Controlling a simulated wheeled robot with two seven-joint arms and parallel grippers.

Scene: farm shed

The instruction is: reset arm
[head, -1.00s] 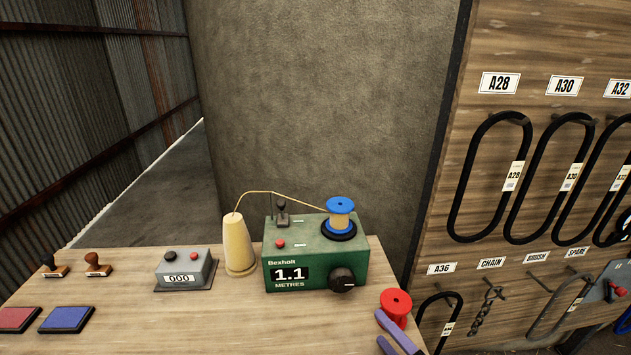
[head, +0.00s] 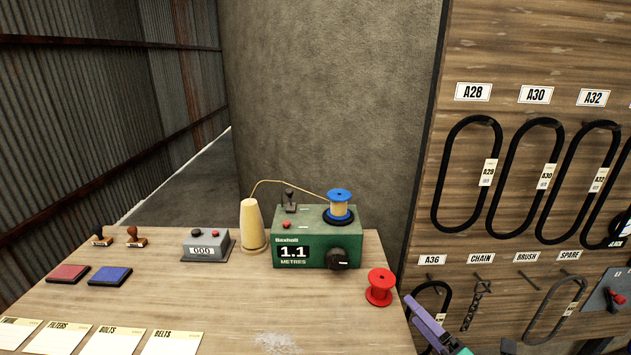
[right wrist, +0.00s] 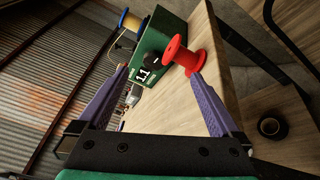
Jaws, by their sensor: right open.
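My right gripper (right wrist: 160,102) is open, with its two purple fingers spread wide and nothing held between them. In the head view its purple finger (head: 427,322) shows at the lower right, just past the table's right edge. A red spool (head: 380,287) stands on the table to the left of that finger. In the right wrist view the red spool (right wrist: 183,56) is beyond the fingertips, near the right finger. The green winding machine (head: 317,238) reads 1.1 metres and carries a blue spool (head: 339,203). My left gripper is not in view.
A cream thread cone (head: 252,226), a grey counter reading 000 (head: 207,245), two stamps and red and blue pads (head: 110,276) stand on the table (head: 200,300). Cards lie along its front.

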